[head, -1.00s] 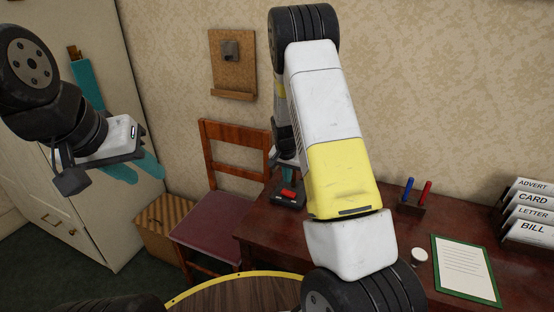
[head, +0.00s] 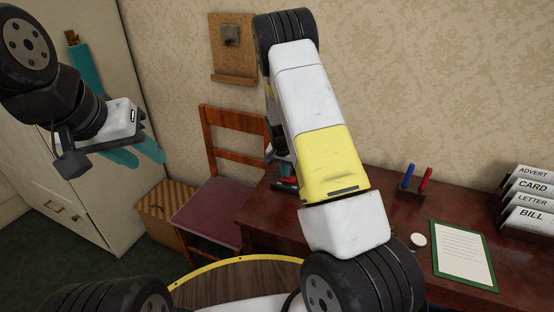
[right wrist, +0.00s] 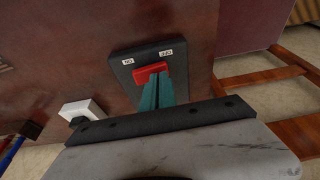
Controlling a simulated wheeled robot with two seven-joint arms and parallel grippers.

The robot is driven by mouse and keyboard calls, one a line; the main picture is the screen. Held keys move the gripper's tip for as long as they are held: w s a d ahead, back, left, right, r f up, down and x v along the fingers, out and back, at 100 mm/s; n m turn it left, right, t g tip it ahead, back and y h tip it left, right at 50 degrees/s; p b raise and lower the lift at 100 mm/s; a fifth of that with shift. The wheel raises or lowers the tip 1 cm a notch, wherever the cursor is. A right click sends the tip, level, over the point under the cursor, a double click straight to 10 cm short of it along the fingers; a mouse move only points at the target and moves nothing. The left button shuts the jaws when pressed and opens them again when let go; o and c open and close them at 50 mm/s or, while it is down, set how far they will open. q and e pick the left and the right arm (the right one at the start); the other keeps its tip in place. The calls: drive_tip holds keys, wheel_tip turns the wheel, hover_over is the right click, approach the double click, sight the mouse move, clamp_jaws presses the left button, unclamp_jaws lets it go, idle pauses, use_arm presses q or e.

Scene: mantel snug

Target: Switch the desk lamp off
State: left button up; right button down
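In the right wrist view a dark switch box (right wrist: 122,72) with a red rocker (right wrist: 146,71) lies on the desk. Two small labels, seen upside down, seem to read ON at left and OFF at right. My right gripper (right wrist: 162,80) is shut, its teal fingers together with nothing between them. The tips are at the rocker's OFF-side part, overlapping it; contact is hard to judge. In the head view my arm largely hides the box. The lamp itself is not recognisable in view. My left gripper (head: 138,157) hangs at far left, away from the desk; its finger gap is unclear.
The desk (head: 400,200) carries a pen stand (head: 411,194) with blue and red pens, a framed sheet (head: 463,255) and a letter rack (head: 528,205). A white block (right wrist: 84,110) sits near the switch box. A chair (head: 212,212) stands left of the desk.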

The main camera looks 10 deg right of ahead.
drive_tip(key=shift+s+d+f, duration=0.1)
drive_tip(key=shift+s+d, duration=0.05)
drive_tip(key=shift+s, duration=0.05)
drive_tip(key=shift+s+d, duration=0.4)
drive_tip(key=shift+d, duration=0.2)
drive_tip(key=shift+r, duration=0.2)
drive_tip(key=shift+w+d+r, duration=0.1)
drive_tip(key=shift+r, duration=0.15)
drive_tip(key=d+v, duration=0.1)
drive_tip(key=v, duration=1.2)
drive_tip(key=shift+r, duration=0.25)
drive_tip(key=shift+w+a+r, duration=0.1)
drive_tip(key=shift+w+a, duration=0.05)
drive_tip(key=shift+a, duration=0.5)
